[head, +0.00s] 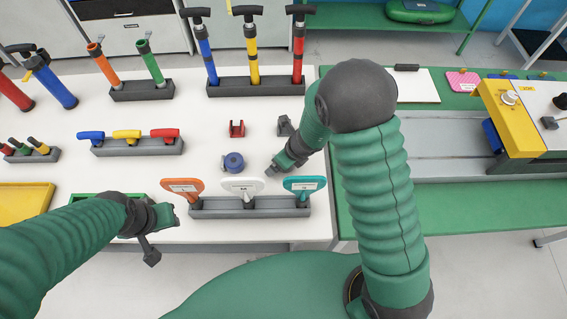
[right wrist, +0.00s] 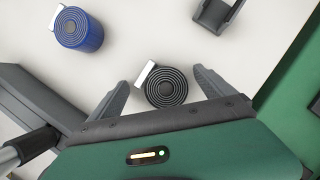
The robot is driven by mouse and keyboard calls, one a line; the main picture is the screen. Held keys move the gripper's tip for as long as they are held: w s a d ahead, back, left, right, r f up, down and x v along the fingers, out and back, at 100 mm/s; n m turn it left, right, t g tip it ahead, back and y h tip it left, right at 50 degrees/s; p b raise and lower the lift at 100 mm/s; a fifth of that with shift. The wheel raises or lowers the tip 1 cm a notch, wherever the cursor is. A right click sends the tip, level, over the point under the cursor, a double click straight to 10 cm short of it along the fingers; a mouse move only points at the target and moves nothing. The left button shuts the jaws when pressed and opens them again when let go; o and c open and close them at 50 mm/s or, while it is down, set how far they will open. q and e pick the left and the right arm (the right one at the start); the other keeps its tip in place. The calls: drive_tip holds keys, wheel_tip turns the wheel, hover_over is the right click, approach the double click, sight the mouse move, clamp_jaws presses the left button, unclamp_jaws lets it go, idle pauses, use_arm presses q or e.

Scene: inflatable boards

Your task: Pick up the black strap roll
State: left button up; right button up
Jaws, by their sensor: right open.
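The black strap roll (right wrist: 166,87) lies on the white table, its spiral face up and a pale strap end at its upper left, in the right wrist view. My right gripper (right wrist: 155,88) is open, with one finger to each side of the roll; I see no clear contact. In the head view my right gripper (head: 271,171) points down at the table beside the blue strap roll (head: 233,161), and the black roll is hidden there. My left gripper (head: 164,234) is open and empty at the table's front edge, at lower left.
The blue roll also shows in the right wrist view (right wrist: 80,30). A red holder (head: 237,130) and a dark holder (head: 284,126) stand behind. A dark rack (head: 250,207) with orange, white and teal handles stands in front. Racks with pumps line the back. A green bench (head: 460,220) is at right.

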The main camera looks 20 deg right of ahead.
drive_tip(key=shift+c, duration=0.8)
drive_tip(key=c, duration=1.3)
